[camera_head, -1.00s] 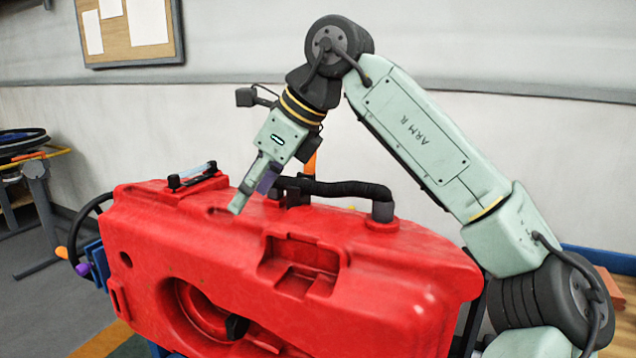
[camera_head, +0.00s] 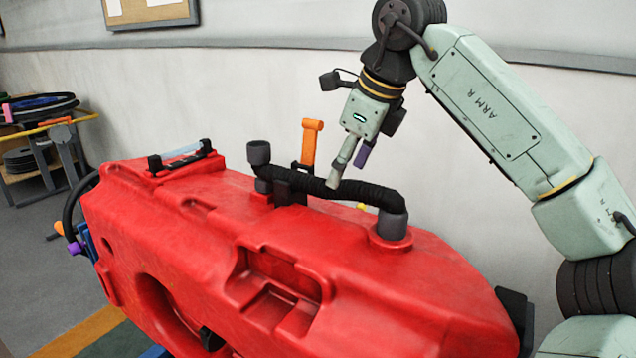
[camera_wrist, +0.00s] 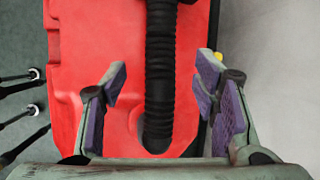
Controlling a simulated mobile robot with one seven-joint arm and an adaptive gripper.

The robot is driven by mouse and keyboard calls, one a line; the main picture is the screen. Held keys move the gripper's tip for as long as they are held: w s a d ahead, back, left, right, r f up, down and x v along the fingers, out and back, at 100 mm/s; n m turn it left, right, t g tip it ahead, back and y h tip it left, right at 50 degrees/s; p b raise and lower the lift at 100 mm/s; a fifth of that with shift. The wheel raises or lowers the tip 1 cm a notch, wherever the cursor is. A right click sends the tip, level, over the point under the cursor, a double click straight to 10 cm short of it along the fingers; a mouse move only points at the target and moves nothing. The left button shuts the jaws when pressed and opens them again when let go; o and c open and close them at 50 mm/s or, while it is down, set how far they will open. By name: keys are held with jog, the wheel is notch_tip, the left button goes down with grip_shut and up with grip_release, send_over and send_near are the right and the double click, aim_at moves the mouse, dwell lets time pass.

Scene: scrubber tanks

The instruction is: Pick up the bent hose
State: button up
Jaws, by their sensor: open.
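The bent hose (camera_head: 345,189) is black and ribbed, with a dark grey cuff (camera_head: 392,222) at its right end on the top of the red tank (camera_head: 190,235). Its left end lies by a dark clamp and a grey upright cup-like fitting (camera_head: 259,155). My gripper (camera_head: 345,180) is open and points down just above the middle of the hose. In the wrist view the hose (camera_wrist: 160,75) runs between the purple finger pads of my gripper (camera_wrist: 160,95), apart from both. Whether the fingertips reach below the hose top I cannot tell.
An orange handle (camera_head: 311,142) stands upright just behind the hose, left of my gripper. A clear level-like tube with black ends (camera_head: 180,160) sits on the tank's left top. The wall stands behind; a rack (camera_head: 40,145) stands far left.

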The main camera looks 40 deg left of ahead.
aim_at(337, 189)
jog(key=p+x, duration=0.1)
jog(key=x, duration=0.5)
jog(key=shift+w+f, duration=0.1)
jog(key=shift+f, duration=0.15)
jog(key=shift+c, duration=0.2)
grip_shut()
